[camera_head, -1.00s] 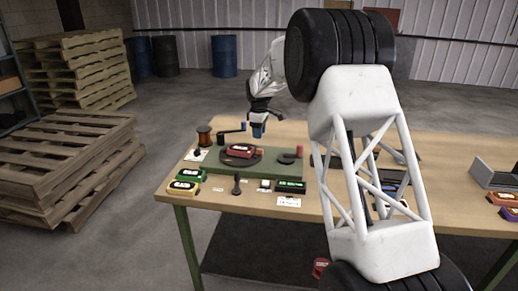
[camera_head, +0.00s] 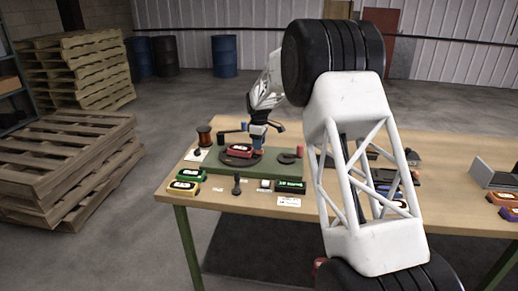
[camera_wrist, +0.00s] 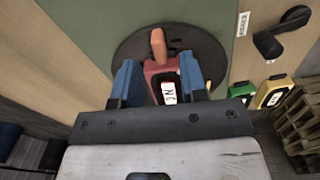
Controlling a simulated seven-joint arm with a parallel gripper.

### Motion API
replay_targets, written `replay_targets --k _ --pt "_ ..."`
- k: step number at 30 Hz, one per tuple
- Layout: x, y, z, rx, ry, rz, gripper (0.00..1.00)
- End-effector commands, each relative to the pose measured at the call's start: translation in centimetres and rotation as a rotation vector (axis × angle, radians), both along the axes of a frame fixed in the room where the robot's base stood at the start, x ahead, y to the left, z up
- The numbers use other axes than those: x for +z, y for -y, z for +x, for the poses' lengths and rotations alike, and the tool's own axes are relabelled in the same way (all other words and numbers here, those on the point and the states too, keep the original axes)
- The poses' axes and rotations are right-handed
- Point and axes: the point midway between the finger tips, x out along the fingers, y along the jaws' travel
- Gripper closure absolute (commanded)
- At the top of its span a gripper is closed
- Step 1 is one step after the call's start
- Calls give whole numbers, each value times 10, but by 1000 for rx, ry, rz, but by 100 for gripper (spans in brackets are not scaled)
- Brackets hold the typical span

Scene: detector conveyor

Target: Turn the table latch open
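A dark round disc (camera_head: 227,160) lies on the green panel, with a red box (camera_head: 238,150) on it. In the wrist view the red box (camera_wrist: 155,68) has a white label, and an orange lever-like piece (camera_wrist: 158,42) stands at its far end. I cannot tell for sure which part is the table latch. My gripper (camera_wrist: 158,82) is open, its blue fingers apart on either side of the red box in view. Contact is unclear.
A green box (camera_head: 190,175) and a yellow box (camera_head: 182,188) sit at the table's left front. A red spool (camera_head: 204,135) and a black crank (camera_head: 230,136) stand behind the disc. A grey hook-shaped piece (camera_head: 288,158) lies right of it. My arm hides the table's middle.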

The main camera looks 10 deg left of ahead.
Motion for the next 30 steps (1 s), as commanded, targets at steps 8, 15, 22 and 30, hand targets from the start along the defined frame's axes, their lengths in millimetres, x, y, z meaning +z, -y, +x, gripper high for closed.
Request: replay_targets --k 8,15,22,30 --pt "-23 0 0 0 0 0 61" --pt "-26 0 0 0 1 0 61" --pt "-26 0 0 0 0 0 76" --pt "-26 0 0 0 0 0 100"
